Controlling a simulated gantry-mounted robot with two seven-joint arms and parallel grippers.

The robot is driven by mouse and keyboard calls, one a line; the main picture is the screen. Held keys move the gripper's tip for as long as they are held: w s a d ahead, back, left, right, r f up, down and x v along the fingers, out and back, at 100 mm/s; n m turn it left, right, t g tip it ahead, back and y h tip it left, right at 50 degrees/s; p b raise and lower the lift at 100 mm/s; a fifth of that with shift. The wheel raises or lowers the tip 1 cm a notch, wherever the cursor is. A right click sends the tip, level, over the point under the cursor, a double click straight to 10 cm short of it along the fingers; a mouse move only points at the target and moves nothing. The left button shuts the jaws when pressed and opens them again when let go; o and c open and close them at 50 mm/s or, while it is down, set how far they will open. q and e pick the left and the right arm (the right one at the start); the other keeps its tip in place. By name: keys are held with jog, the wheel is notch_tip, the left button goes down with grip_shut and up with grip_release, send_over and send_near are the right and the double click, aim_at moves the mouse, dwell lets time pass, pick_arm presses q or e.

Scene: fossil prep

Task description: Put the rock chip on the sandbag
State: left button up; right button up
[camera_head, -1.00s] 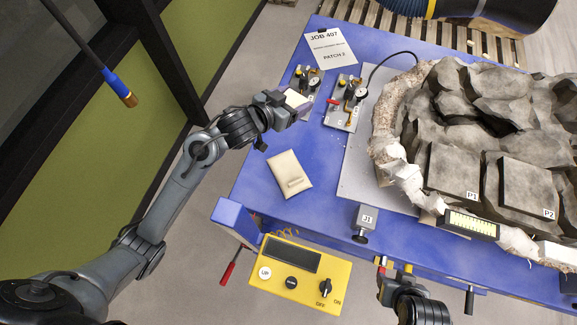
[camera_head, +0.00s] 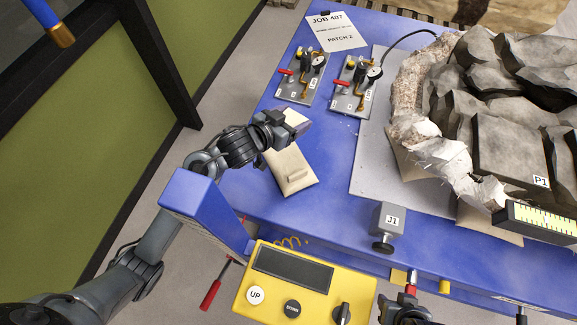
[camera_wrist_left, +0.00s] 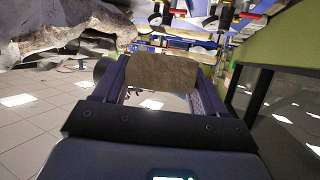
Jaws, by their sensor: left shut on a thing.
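My left gripper (camera_head: 298,122) is shut on a flat brown rock chip (camera_wrist_left: 160,70), which shows between its two fingers in the left wrist view. In the head view the gripper hides the chip. The sandbag (camera_head: 284,160), a beige pad with a small raised beige strip on it, lies on the blue table near its left edge. The gripper overlaps the sandbag's far end in the head view; I cannot tell the height between them. My right gripper (camera_head: 408,308) is at the bottom edge of the head view, partly cut off, and its jaws are unclear.
Two valve plates with gauges (camera_head: 300,88) (camera_head: 350,100) stand behind the sandbag. The large fossil block (camera_head: 500,120) fills the right side. A grey J1 block (camera_head: 389,222) and a yellow control box (camera_head: 290,285) are at the front. Bare blue table (camera_head: 335,150) lies right of the sandbag.

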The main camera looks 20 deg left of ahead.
pick_arm(q)
jog(key=b, duration=0.6)
send_over(291, 155)
notch_tip(291, 155, down, 7)
notch_tip(291, 155, down, 2)
jog(key=shift+f, duration=0.1)
jog(key=shift+f+b, duration=1.05)
jog(key=shift+f, duration=2)
jog(key=shift+w, duration=0.1)
jog(key=shift+f, duration=0.15)
jog(key=o, duration=1.1)
jog(key=shift+o, duration=0.2)
